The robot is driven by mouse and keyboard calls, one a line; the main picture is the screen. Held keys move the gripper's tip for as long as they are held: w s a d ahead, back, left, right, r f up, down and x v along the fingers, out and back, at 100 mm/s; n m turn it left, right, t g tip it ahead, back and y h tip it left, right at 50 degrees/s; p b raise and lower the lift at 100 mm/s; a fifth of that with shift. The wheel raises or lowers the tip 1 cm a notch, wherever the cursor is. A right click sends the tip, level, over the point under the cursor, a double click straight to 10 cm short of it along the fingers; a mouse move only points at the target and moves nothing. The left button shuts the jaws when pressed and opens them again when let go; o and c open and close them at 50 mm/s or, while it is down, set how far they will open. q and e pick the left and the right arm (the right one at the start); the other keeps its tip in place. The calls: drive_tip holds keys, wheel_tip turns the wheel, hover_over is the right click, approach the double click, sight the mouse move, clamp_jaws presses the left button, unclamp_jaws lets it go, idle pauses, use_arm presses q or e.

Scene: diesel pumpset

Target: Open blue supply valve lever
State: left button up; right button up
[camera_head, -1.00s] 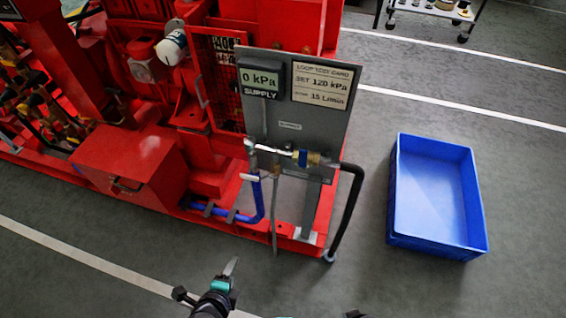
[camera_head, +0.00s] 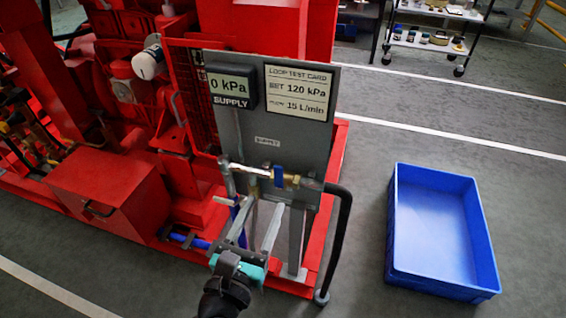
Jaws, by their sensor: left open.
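The blue supply valve lever (camera_head: 278,176) is a small blue piece on the brass valve (camera_head: 292,180), low on the grey supply panel (camera_head: 306,143). It stands roughly upright in the picture, across the horizontal pipe. My left gripper (camera_head: 260,212) is open and empty, its two grey fingers pointing up toward the panel. Its fingertips appear just below and left of the lever; how far in front they are is hard to judge. The supply display (camera_head: 232,87) reads 0 kPa. The fingers partly hide the lower pipework. My right gripper is not in view.
A black hose (camera_head: 342,240) bends down from the right of the valve to the floor. The red pumpset (camera_head: 105,195) fills the left. A blue crate (camera_head: 442,235) stands on the floor at right. A card (camera_head: 298,91) gives 120 kPa and 15 L/min.

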sight(278, 176)
use_arm(q)
drive_tip(key=x, duration=0.5)
drive_tip(key=shift+w+d+r, duration=0.1)
drive_tip(key=shift+w, duration=0.05)
drive_tip(key=x, duration=0.6)
drive_tip(key=shift+w+d, duration=0.15)
drive_tip(key=shift+w, duration=0.5)
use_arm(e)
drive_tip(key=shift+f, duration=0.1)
use_arm(q)
clamp_jaws()
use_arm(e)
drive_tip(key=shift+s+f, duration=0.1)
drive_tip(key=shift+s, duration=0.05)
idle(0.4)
